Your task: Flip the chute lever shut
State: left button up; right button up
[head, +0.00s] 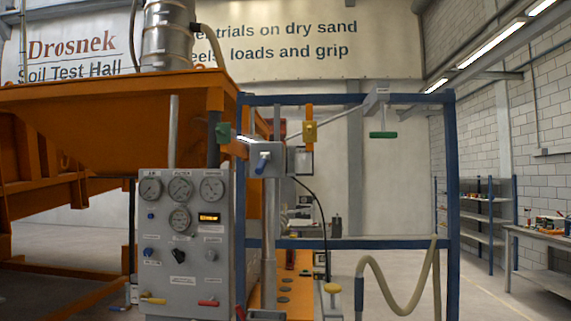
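I cannot tell for sure which handle is the chute lever, as the labels are too small to read. A green handle (383,135) hangs under a small labelled bracket (376,100) on the top bar of the blue frame. A yellow-handled lever (153,299) and a red-handled lever (208,302) stick out low on the gauge panel. A yellow knob (332,288) stands at the bottom centre. Neither of my grippers is in view.
The orange hopper (110,105) fills the upper left. The grey gauge panel (181,235) stands before it. The blue frame (450,200) spans the middle, with a beige hose (395,300) looped on it. Shelves (487,215) and a workbench (545,245) stand right. Floor shows between.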

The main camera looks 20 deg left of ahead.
aim_at(259, 169)
jog(key=z, duration=1.5)
jog(key=i, duration=1.05)
jog(key=u, duration=3.05)
